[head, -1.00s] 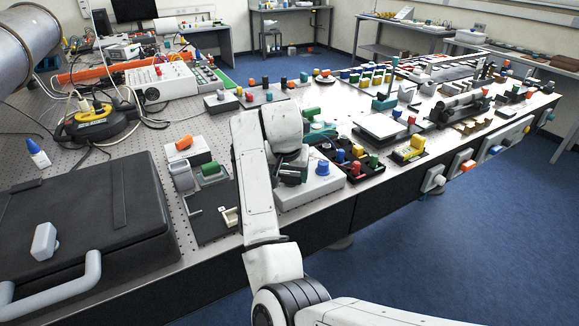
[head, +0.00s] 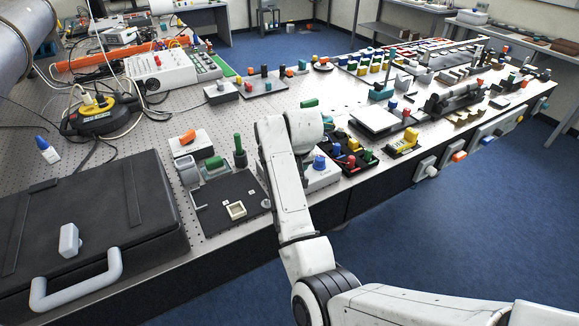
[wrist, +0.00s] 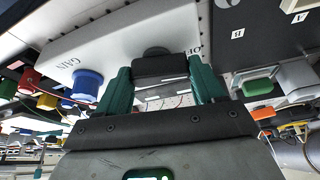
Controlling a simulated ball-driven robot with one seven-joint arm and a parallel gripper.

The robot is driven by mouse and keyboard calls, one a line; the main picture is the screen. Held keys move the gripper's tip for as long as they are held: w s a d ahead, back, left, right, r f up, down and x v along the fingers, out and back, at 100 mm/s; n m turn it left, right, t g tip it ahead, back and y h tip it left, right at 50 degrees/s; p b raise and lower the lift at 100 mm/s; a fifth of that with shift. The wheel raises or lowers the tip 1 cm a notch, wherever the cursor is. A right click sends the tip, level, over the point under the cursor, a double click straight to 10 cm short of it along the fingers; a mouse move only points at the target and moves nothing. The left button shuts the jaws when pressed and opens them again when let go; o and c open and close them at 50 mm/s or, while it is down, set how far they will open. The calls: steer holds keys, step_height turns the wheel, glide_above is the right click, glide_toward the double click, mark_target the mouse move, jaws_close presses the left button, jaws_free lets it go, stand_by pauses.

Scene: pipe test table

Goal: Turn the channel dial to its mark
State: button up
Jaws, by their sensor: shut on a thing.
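In the wrist view, a white box (wrist: 115,40) carries a blue knob (wrist: 88,84) by the word GAIN and a dark knob (wrist: 160,66) farther right. A second label by the dark knob is partly hidden by a finger. My gripper (wrist: 160,72) has its green fingers on either side of the dark knob and is shut on it. Any pointer or mark on this knob cannot be made out. In the head view, the white box (head: 322,181) and blue knob (head: 319,163) show just right of my arm, which hides the gripper and dark knob.
Left of my arm lies a black board (head: 212,218) with a cream square socket (head: 236,210), and a green peg (head: 239,150) stands behind it. Colored knobs on a black base (head: 352,160) crowd the right. A black case (head: 100,215) fills the left front.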

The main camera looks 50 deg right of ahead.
stand_by(0.3)
steer(key=o, duration=1)
steer(key=shift+o, duration=0.2)
steer(key=b+v, duration=0.1)
steer(key=v, duration=0.9)
steer(key=shift+r, duration=0.35)
steer(key=shift+s+a, duration=0.15)
steer(key=s+a+f+n+g, duration=0.1)
steer(key=s+a+f, duration=0.4)
steer(key=s, duration=0.5)
steer(key=s+a+f+n+g+y, duration=0.1)
steer(key=s+a+f, duration=0.4)
steer(key=s+f, duration=0.5)
steer(key=s+a+f+n+g+b, duration=0.1)
steer(key=s+a+f+n, duration=0.1)
steer(key=s+a+f, duration=0.3)
steer(key=s+f, duration=0.3)
steer(key=s, duration=0.2)
steer(key=shift+s+a+f+y, duration=0.25)
steer(key=shift+s+a+y, duration=0.05)
steer(key=shift+s, duration=0.05)
